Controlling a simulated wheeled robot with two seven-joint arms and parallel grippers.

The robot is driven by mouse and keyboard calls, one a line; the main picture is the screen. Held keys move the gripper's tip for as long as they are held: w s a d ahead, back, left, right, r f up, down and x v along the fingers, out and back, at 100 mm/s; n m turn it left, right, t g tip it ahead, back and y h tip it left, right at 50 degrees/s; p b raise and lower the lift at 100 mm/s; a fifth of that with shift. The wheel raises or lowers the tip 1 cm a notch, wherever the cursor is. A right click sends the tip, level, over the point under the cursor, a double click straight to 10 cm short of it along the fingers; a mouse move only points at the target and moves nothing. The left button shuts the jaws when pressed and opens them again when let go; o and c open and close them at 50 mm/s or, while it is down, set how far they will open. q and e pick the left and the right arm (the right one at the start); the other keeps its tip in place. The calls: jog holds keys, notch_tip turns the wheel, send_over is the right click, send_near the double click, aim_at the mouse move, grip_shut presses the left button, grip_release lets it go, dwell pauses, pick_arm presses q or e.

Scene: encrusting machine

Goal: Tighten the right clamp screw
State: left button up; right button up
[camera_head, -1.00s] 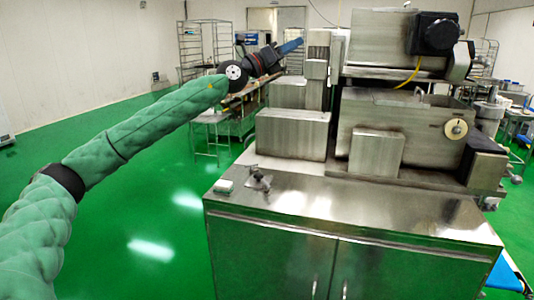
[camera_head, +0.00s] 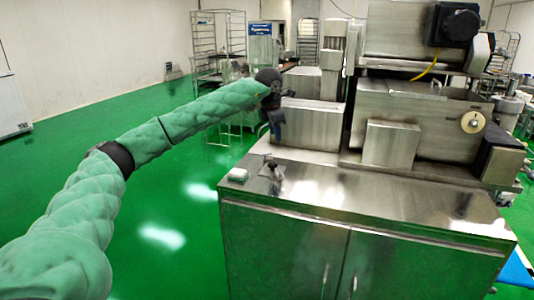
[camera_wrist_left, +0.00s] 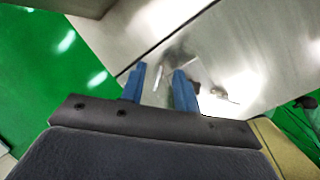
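My left gripper (camera_head: 276,132) hangs pointing down in front of the machine's lower left block, above the left part of the cabinet top. In the left wrist view its two blue fingers (camera_wrist_left: 159,84) are apart, with nothing visibly held between them. A small metal fitting with a dark knob (camera_head: 271,171) stands on the cabinet top, below the gripper in the head view. Small dark and shiny parts (camera_wrist_left: 220,93) show just right of the fingers in the left wrist view. I cannot tell which part is the right clamp screw. My right gripper is not in view.
The front of the cabinet top (camera_head: 370,205) is clear.

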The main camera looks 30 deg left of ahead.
pick_arm(q)
jog(key=shift+s+a+f+g+y+p, duration=0.2)
jog(key=shift+s+a+f+g+p, duration=0.25)
jog(key=shift+f, duration=0.95)
jog(key=shift+s+a+f+g+y+p, duration=0.25)
jog(key=shift+s+a+f+p, duration=0.3)
jog(key=shift+f, duration=0.8)
jog(key=shift+s+a+f+g+y+p, duration=0.15)
jog(key=shift+s+a+f+g+p, duration=0.35)
jog(key=shift+f, duration=0.9)
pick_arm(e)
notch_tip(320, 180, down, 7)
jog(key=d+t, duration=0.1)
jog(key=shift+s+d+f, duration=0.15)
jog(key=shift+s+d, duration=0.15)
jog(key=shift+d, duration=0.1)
pick_arm(q)
jog(key=shift+w+a, duration=0.1)
jog(key=shift+w, duration=0.05)
grip_shut()
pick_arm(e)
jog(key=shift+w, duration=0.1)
